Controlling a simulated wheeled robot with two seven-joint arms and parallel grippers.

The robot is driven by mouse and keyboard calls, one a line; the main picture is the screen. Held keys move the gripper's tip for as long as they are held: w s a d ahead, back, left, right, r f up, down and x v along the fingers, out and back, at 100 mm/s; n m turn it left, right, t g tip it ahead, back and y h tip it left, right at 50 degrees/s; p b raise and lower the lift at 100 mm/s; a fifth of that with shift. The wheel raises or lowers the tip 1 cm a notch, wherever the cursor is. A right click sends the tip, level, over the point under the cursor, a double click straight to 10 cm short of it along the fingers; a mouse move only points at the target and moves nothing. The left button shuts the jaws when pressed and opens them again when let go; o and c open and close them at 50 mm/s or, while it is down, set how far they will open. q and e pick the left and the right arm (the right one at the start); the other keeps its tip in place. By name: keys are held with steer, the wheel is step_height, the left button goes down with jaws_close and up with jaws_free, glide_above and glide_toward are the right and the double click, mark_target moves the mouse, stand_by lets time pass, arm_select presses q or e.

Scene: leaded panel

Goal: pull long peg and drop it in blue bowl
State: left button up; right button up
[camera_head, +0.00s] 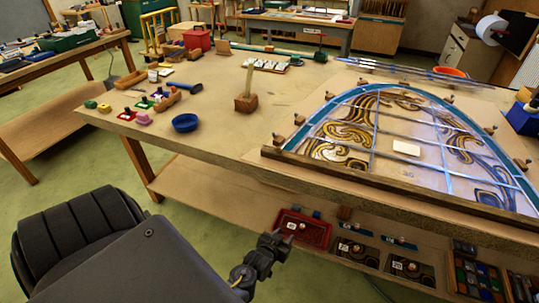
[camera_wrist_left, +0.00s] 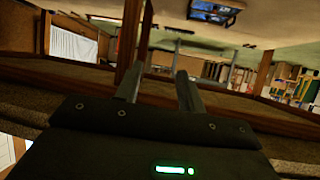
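A long pale peg (camera_head: 249,78) stands nearly upright in a brown wooden block (camera_head: 246,103) on the workbench, left of the leaded panel. The blue bowl (camera_head: 185,123) is on the bench to the left of the block and nearer the front edge; it looks empty. My left gripper (camera_head: 280,243) is low in front of the bench, below the tabletop, well apart from peg and bowl. In the left wrist view its two fingers (camera_wrist_left: 158,86) are apart with nothing between them. My right gripper is out of view.
The leaded panel (camera_head: 408,151) fills the bench's right side. Small coloured pieces (camera_head: 143,118) and a blue-handled tool (camera_head: 182,87) lie left and behind the bowl. A lower shelf (camera_head: 215,188) holds a red tray (camera_head: 303,229). Bare tabletop surrounds the bowl and block.

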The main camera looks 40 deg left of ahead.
arm_select(q)
steer(key=w+a+r+n+t+y+p, duration=0.1)
steer(key=w+a+r, duration=0.1)
steer(key=r, duration=0.5)
steer(key=w+a+r+n+t+y+p, duration=0.1)
steer(key=a+r, duration=0.2)
steer(key=r, duration=0.4)
steer(key=n+t+y+p, duration=0.1)
steer(key=t+y+p, duration=0.1)
steer(key=y, duration=0.1)
glide_toward(278, 149)
steer(key=w, duration=0.1)
steer(key=p+x, duration=0.1)
steer(key=x, duration=0.7)
steer(key=shift+w+a, duration=0.1)
steer(key=shift+a, duration=0.15)
steer(key=shift+p+x, duration=0.35)
steer(key=shift+x, duration=0.4)
steer(key=shift+f, duration=0.1)
jaws_close()
steer(key=c, duration=0.6)
jaws_free()
steer(key=shift+c, duration=0.2)
jaws_close()
